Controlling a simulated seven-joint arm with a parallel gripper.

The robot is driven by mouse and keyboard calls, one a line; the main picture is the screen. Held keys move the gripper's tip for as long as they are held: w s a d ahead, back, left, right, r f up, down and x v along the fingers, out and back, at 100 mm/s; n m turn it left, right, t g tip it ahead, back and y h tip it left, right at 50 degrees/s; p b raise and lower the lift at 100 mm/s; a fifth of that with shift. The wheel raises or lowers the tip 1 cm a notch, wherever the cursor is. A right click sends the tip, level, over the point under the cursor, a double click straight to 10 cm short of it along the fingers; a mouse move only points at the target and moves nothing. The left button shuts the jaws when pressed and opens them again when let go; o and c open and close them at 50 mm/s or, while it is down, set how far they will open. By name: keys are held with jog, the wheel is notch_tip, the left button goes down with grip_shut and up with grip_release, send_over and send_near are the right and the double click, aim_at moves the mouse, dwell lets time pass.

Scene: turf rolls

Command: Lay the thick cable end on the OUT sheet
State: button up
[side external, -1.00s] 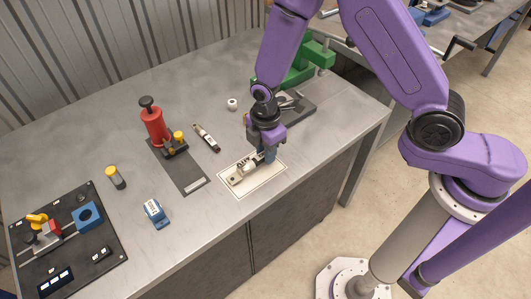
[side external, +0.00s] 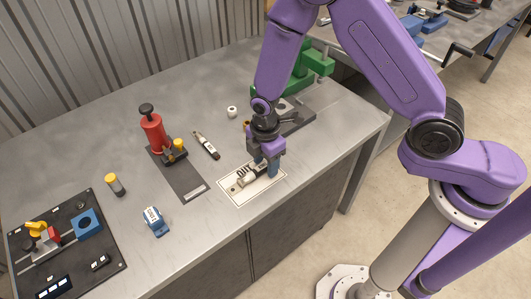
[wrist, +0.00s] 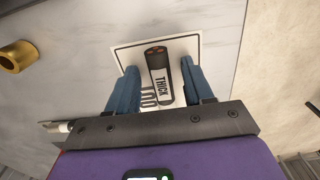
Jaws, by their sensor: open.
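The OUT sheet (side external: 238,199), white with a dark border, lies flat near the table's front edge; it also shows in the wrist view (wrist: 122,57). My gripper (side external: 262,168) is low over the sheet. Its blue fingers stand apart on either side of the cable end in the wrist view (wrist: 158,70), with gaps visible. The gripper partly hides the sheet and cable in the side view.
Another cable end (side external: 207,146) lies behind the sheet. A green machine (side external: 305,75) stands behind my gripper.

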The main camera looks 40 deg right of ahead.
notch_tip(320, 180, up, 12)
dwell(0.6)
jog(key=shift+r, duration=0.15)
jog(key=s+d+r+m, duration=0.1)
jog(key=s+d+r, duration=0.2)
jog(key=s+d, duration=0.2)
jog(key=s+d+r+m, duration=0.2)
jog(key=s+d, duration=0.3)
jog(key=s, duration=0.5)
jog(key=s+d+r+m, duration=0.2)
jog(key=s+d+r, duration=0.2)
jog(key=s, duration=0.4)
jog(key=shift+d+r, duration=0.25)
jog(key=shift+d, duration=0.3)
